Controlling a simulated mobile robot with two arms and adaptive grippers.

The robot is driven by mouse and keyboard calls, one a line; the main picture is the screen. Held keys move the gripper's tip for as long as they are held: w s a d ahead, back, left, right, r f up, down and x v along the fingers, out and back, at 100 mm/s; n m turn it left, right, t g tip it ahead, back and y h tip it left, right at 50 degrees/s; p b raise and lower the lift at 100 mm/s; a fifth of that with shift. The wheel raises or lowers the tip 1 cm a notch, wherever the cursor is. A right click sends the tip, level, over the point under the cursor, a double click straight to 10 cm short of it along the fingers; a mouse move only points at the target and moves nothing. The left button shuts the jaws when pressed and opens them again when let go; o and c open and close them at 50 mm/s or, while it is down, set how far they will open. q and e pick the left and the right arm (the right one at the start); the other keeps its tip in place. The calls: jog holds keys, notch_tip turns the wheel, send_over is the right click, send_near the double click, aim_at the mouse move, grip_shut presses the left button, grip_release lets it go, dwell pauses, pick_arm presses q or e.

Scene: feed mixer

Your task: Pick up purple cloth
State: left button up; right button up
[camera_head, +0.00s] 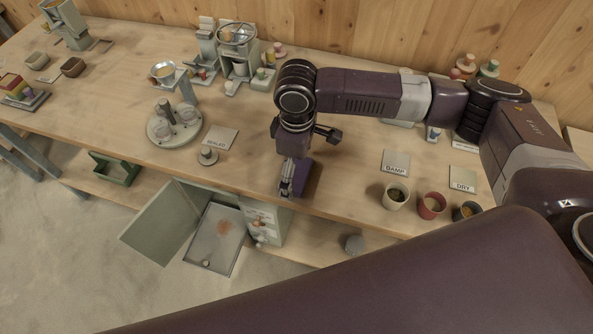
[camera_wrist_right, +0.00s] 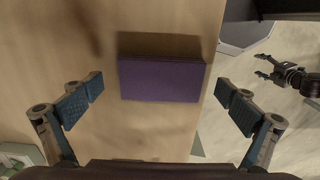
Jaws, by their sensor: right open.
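The purple cloth (camera_head: 304,180) lies folded flat near the front edge of the wooden bench, partly hidden by my right gripper in the head view. In the right wrist view the cloth (camera_wrist_right: 161,80) is a neat purple rectangle. My right gripper (camera_head: 287,188) points down above it. Its two fingers (camera_wrist_right: 160,97) are open, one to each side of the cloth, with nothing between them touching it.
The "DAMP" card (camera_head: 396,163), the "DRY" card (camera_head: 462,180) and several cups (camera_head: 431,206) stand to the right. A round tray (camera_head: 174,130) and the "SEALED" card (camera_head: 220,138) are to the left. An open cabinet door (camera_head: 160,222) hangs below the front edge.

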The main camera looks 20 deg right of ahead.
jog(key=c, duration=1.4)
jog(key=shift+o, duration=0.2)
jog(key=shift+r, duration=0.1)
